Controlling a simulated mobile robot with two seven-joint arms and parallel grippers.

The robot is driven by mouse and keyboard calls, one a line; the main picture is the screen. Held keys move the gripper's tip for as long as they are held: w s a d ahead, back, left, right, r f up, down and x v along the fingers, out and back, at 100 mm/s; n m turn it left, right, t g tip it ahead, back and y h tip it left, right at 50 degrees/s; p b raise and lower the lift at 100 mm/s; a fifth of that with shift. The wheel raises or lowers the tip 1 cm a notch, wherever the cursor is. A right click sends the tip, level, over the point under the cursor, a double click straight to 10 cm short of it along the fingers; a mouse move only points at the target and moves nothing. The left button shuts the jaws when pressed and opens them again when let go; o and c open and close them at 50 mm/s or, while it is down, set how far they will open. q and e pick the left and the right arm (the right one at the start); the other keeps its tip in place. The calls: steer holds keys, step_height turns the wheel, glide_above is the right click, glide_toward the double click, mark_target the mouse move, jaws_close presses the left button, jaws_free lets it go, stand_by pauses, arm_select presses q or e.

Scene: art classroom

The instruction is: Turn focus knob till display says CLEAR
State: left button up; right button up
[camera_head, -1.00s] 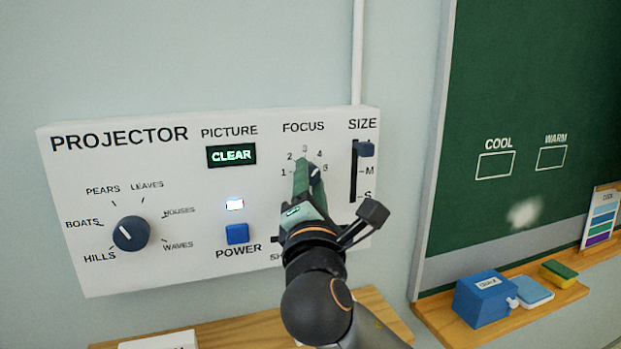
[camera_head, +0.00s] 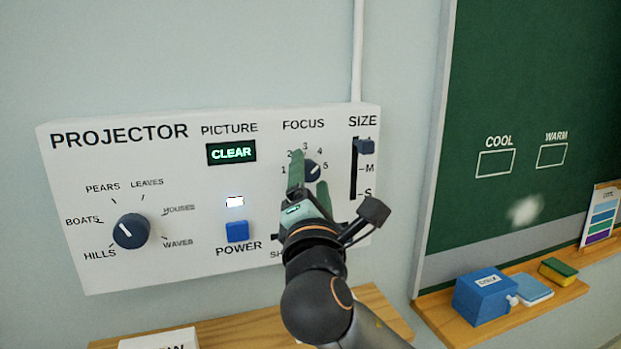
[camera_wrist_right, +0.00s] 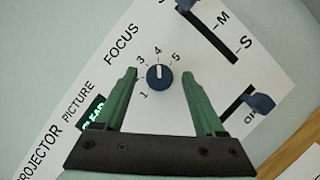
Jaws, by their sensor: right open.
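The projector panel (camera_head: 185,265) is on the wall, and its PICTURE display (camera_head: 231,153) reads CLEAR in green. The dark blue focus knob (camera_head: 313,170) sits under the word FOCUS, with a dial of numbers around it. It also shows in the right wrist view (camera_wrist_right: 159,78), where its white mark points at about 4. My right gripper (camera_head: 309,182) is open, with one green finger on each side of the knob and visible gaps to it. The fingers partly hide the knob and dial in the head view. My left gripper is not in view.
The size slider (camera_head: 364,147) is right of the knob, near the top of its slot. The blue power button (camera_head: 237,232) and the picture selector knob (camera_head: 131,232) are to the left. A wooden ledge (camera_head: 250,330) runs below the panel.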

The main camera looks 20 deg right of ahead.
steer(key=b+v, duration=0.2)
steer(key=v, duration=1)
steer(key=shift+s, duration=0.15)
steer(key=shift+f, duration=0.1)
steer(key=shift+a, duration=0.1)
